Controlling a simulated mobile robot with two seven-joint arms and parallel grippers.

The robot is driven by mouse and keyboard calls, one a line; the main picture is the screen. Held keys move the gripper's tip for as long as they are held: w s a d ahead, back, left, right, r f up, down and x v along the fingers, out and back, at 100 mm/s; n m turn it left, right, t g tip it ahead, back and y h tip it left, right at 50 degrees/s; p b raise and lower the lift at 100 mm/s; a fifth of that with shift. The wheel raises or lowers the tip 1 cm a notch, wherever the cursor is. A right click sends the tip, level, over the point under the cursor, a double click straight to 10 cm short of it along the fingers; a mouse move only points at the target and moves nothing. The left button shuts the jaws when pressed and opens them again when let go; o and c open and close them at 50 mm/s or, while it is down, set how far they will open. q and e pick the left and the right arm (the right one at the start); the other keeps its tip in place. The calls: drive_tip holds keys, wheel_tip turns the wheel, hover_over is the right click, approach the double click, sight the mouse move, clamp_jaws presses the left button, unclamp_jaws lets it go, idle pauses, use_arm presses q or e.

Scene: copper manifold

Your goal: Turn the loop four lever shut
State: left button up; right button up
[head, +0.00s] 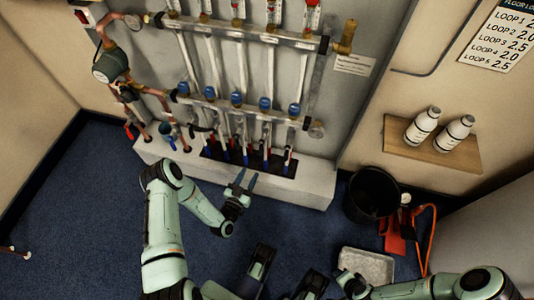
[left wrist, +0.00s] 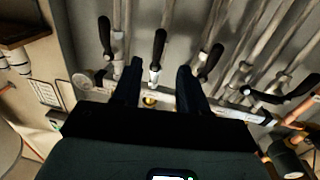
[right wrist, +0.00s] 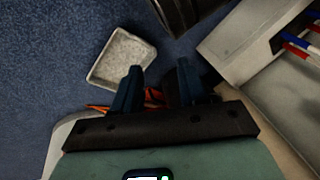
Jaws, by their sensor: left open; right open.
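The manifold's lower bar (head: 245,108) carries a row of loop valves with black levers. In the left wrist view the row appears upside down. The lever I take for loop four (left wrist: 157,48) is second from the left and lies along its pipe. The levers either side (left wrist: 105,35) (left wrist: 210,62) also lie along their pipes; one farther right (left wrist: 280,95) sits crosswise. My left gripper (head: 244,178) is open and empty, low in front of the manifold. In its wrist view the loop four lever shows between its fingers, apparently beyond them. My right gripper (right wrist: 158,80) is open and empty.
A black bucket (head: 372,195) stands right of the white plinth (head: 315,185). A wall shelf (head: 430,148) holds two white bottles.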

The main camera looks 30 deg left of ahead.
sight(261, 152)
use_arm(q)
drive_tip(key=shift+w+a+b, duration=0.2)
drive_tip(key=shift+w+b, duration=0.3)
drive_tip(key=shift+w, duration=1.55)
drive_tip(key=shift+w+a+b, duration=0.15)
drive_tip(key=shift+w+b, duration=0.4)
drive_tip(key=shift+w, duration=1.45)
drive_tip(key=shift+w+a+b, duration=0.2)
drive_tip(key=shift+w+b, duration=0.3)
drive_tip(key=shift+w, duration=1.55)
use_arm(e)
drive_tip(key=s+d+f+g, duration=0.1)
drive_tip(key=s+f, duration=0.3)
drive_tip(key=f, duration=0.1)
drive_tip(key=shift+d+f+g, duration=0.15)
drive_tip(key=shift+g, duration=0.15)
use_arm(q)
clamp_jaws()
